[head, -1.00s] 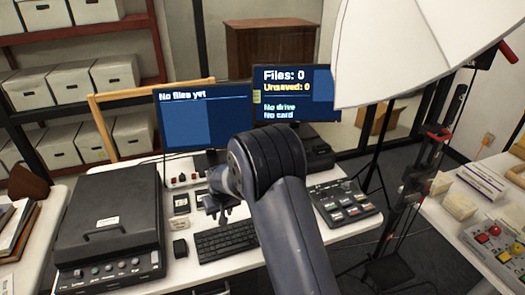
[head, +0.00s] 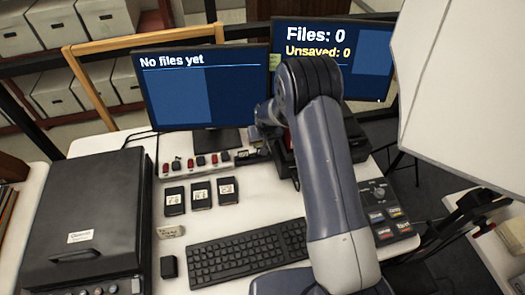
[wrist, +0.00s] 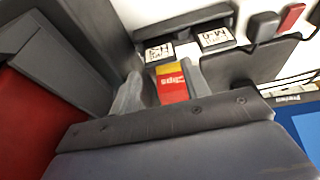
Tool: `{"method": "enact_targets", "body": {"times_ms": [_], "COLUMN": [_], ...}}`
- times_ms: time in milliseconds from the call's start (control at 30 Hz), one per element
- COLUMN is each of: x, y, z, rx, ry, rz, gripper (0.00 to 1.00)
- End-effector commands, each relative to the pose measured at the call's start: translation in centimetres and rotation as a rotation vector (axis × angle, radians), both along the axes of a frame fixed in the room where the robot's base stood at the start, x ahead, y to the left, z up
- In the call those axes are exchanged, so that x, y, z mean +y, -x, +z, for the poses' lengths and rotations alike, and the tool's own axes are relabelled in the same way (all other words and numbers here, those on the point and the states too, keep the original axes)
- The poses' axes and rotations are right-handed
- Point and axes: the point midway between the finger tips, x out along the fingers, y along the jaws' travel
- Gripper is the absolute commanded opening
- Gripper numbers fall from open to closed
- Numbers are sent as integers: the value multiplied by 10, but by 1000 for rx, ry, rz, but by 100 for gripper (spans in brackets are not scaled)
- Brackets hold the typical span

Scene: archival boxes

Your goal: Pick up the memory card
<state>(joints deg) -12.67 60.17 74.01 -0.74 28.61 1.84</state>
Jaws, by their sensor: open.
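A memory card (wrist: 173,88) with a red body and a yellow end shows between the two fingers of my gripper (wrist: 162,84) in the wrist view. The gripper is open, with one finger on either side of the card. I cannot tell whether the fingers touch it. In the head view my arm covers most of the gripper, near the foot of the right monitor, and I cannot make out the card there.
Two white handwritten labels (wrist: 160,53) lie beyond the card. Close by in the head view are the left monitor (head: 203,90), several red and black small items on a strip, black labelled drives (head: 201,196) and a keyboard (head: 248,253). A dark box stands beside my arm.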

Motion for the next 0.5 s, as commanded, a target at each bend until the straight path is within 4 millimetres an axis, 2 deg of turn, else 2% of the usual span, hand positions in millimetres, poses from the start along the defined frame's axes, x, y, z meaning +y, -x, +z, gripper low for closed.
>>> {"method": "enact_targets", "body": {"times_ms": [300, 500], "x": [2, 2], "y": [-4, -6], "z": [-35, -42], "rx": [2, 1], "ry": [0, 0], "rz": [0, 0], "gripper": [45, 45]}}
